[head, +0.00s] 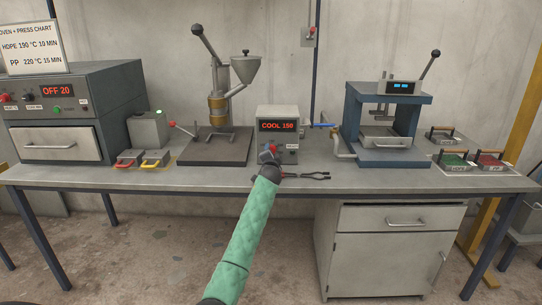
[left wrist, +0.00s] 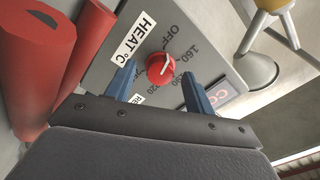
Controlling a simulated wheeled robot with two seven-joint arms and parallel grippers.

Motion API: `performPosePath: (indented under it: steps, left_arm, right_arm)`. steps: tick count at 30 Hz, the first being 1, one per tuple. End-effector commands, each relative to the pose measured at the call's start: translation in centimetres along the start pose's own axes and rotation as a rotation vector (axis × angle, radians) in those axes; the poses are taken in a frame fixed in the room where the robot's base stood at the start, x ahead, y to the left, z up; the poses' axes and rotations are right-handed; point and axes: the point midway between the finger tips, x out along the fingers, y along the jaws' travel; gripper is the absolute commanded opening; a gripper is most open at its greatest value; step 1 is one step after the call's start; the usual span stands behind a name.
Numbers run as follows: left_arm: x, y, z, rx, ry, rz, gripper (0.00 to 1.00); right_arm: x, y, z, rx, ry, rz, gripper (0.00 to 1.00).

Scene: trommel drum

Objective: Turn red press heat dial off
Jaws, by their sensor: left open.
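The grey press control box (head: 277,118) stands mid-table with a red display reading "COOL 150". In the left wrist view, its round red heat dial (left wrist: 161,69) sits on a grey panel beside a "HEAT °C" label (left wrist: 137,36). OFF, 160 and further numbers ring the dial. Its white pointer line is slanted; I cannot tell exactly which mark it is at. My left gripper (left wrist: 160,76) is open, with one blue finger on each side of the dial. I cannot tell whether the fingers touch it. In the head view my left gripper (head: 268,158) covers the box's lower left front.
A hopper press (head: 218,105) stands left of the box and a blue-framed press (head: 352,110) right. Dark tongs (head: 312,176) lie on the table by my gripper. An oven (head: 75,110) is at far left. In the wrist view, red cylinders (left wrist: 38,70) stand beside the panel.

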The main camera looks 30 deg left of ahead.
Motion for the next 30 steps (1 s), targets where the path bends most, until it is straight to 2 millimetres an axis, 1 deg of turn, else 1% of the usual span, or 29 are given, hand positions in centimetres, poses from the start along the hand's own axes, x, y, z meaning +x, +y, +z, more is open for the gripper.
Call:
performPosePath:
  steps: [5,7,12,15,21,30]
  left_arm:
    - [-1.9,0.2,0.1,0.001,0.000,0.001,0.54]
    - [-3.0,0.3,0.1,0.001,0.001,0.001,0.54]
    - [-5.5,0.2,0.1,0.000,0.001,0.001,0.54]
    - [-6.6,0.2,0.1,0.000,0.000,0.001,0.54]
    - [-7.6,0.1,0.1,0.000,0.000,0.001,0.54]
    - [-7.6,0.1,0.1,0.006,-0.001,0.001,0.54]
  right_arm:
    - [0.4,0.1,0.0,0.000,0.009,0.001,0.36]
    - [0.8,0.2,0.1,0.000,0.018,0.001,0.36]
    - [2.2,0.5,0.7,0.002,0.022,0.003,0.36]
    - [2.7,0.6,1.0,0.003,0.024,0.004,0.36]
    - [3.3,0.7,1.2,0.003,0.029,0.005,0.36]
    - [3.0,0.7,1.0,0.003,0.031,0.005,0.36]
